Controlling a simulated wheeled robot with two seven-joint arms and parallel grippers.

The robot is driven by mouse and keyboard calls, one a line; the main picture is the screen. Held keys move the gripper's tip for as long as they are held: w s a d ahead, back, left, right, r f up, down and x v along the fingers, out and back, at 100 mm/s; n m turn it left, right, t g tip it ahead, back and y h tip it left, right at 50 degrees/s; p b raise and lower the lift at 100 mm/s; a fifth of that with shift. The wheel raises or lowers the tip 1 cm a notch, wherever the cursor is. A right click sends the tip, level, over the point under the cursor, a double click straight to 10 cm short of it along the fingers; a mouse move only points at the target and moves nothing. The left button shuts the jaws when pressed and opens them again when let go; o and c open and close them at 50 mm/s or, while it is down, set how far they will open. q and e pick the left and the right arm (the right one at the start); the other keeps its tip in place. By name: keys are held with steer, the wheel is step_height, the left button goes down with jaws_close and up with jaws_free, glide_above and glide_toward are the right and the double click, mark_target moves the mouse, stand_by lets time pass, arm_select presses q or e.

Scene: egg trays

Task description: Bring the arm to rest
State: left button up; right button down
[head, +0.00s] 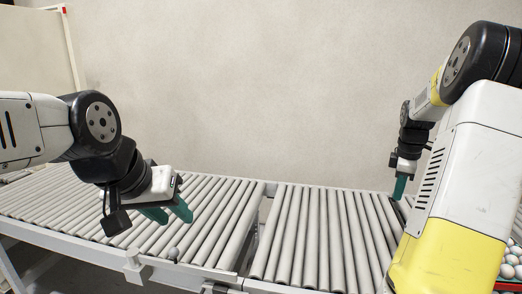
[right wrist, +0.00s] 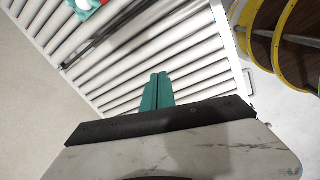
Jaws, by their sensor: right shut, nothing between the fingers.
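My left gripper (head: 168,212) is over the left part of the roller conveyor (head: 320,235) in the head view. Its two green fingers are spread apart with nothing between them. My right gripper (head: 400,188) points down at the right side of the conveyor. In the right wrist view its green fingers (right wrist: 157,92) lie together, empty, with rollers behind them. My right forearm hides part of the conveyor's right end.
Several pale eggs (head: 512,262) show at the right edge, partly hidden by my right arm. A small grey round thing (head: 173,253) is at the conveyor's front rail, below my left gripper. A plain wall (head: 270,90) stands behind. The middle rollers are clear.

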steer(key=s+a+r+m+t, duration=0.15)
steer(key=s+a+r, duration=0.3)
steer(key=a, duration=0.45)
steer(key=s+a+r+m+t, duration=0.1)
steer(key=s+a+r+m, duration=0.3)
steer(key=a, duration=0.6)
steer(key=s+a+r+m+t+y, duration=0.1)
steer(key=s+a+m, duration=0.4)
steer(key=s+a, duration=0.7)
steer(key=shift+s+a+t+y, duration=0.15)
steer(key=shift+s+t+y, duration=0.15)
steer(key=shift+t+y, duration=0.55)
steer(key=shift+r, duration=0.1)
